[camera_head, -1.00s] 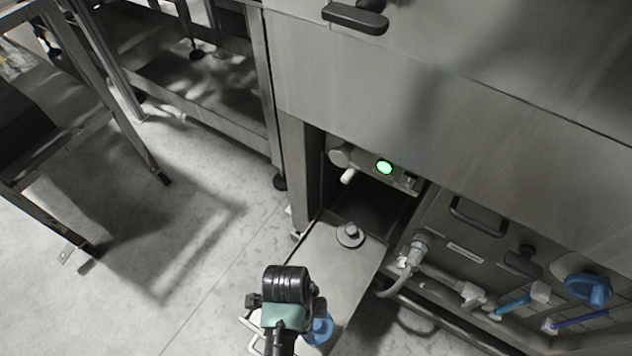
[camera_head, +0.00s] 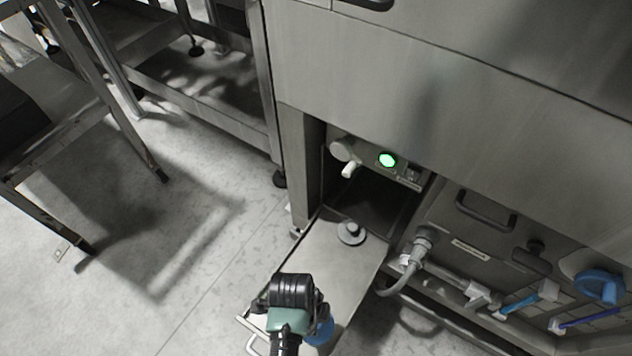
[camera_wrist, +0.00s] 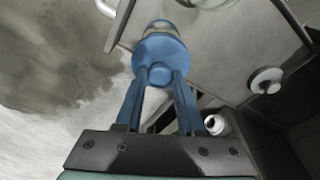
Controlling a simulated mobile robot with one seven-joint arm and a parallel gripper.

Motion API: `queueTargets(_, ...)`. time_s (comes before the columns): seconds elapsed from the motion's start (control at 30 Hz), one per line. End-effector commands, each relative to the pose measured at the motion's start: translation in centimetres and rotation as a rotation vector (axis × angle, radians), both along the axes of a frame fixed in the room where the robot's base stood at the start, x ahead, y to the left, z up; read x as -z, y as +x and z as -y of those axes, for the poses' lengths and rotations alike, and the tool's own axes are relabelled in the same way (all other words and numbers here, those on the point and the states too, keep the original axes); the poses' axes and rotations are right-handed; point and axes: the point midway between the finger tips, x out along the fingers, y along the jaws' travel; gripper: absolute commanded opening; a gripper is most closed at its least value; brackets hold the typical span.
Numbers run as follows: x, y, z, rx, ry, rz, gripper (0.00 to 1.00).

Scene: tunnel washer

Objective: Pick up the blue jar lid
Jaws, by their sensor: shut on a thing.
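The blue jar lid (camera_wrist: 160,50) is round, with a small knob facing my gripper (camera_wrist: 160,78). In the wrist view the two blue fingers close on this knob from both sides. Clear glass (camera_wrist: 160,25) shows just beyond the lid's far edge. I cannot tell whether the lid sits on it or is clear of it. In the head view my arm covers most of this spot, and a patch of blue (camera_head: 320,331) shows beside it, over the near end of the fold-out metal flap.
The metal flap (camera_head: 335,265) carries a grey round knobbed piece (camera_head: 351,232), also in the wrist view (camera_wrist: 265,80). Behind it is a dark opening with a lit green button (camera_head: 387,160). Hoses and blue-handled valves (camera_head: 600,287) are at the right.

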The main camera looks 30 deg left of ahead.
Motion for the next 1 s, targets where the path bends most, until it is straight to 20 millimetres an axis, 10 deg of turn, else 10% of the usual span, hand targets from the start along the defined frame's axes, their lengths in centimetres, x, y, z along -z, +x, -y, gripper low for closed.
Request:
queueTargets(0.37,-0.5,0.0,0.0,0.0,0.0,0.001,0.0)
queueTargets(1.0,-10.2,0.1,0.0,0.015,-0.002,-0.004,0.0)
